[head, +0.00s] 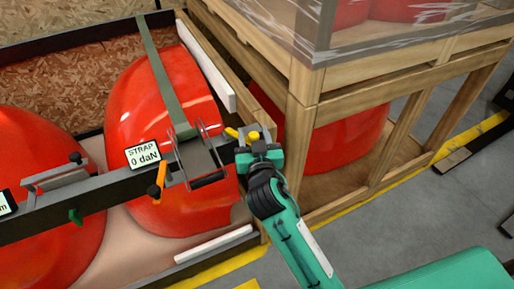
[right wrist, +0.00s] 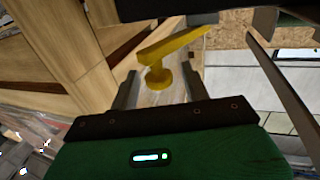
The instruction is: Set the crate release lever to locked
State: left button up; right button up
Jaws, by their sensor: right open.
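The yellow release lever (right wrist: 172,47) shows in the right wrist view, with a round yellow pivot (right wrist: 158,79) on pale wood. Its arm slants toward the upper right of that view. In the head view a small yellow part of it (head: 233,133) shows beside my right gripper (head: 249,146), at the crate's side. My right gripper is open; in the right wrist view its two fingers (right wrist: 161,84) stand either side of the pivot, with the lever beyond them. I cannot tell whether they touch it. My left gripper is not in view.
Red nosecones (head: 165,100) sit in the wooden crate, under a green strap (head: 160,65) with a ratchet. A black beam (head: 100,196) carries a "STRAP 0 daN" display (head: 143,156) and an orange handle (head: 157,181). A wrapped wooden crate (head: 300,100) stands close on the right.

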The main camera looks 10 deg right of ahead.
pick_arm(q)
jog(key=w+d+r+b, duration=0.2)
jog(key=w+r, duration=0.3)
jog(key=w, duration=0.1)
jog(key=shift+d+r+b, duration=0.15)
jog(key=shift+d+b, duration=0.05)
jog(key=shift+b, duration=0.1)
pick_arm(e)
jog(key=s+a, duration=0.1)
jog(key=s, duration=1.2)
jog(key=shift+s, duration=0.2)
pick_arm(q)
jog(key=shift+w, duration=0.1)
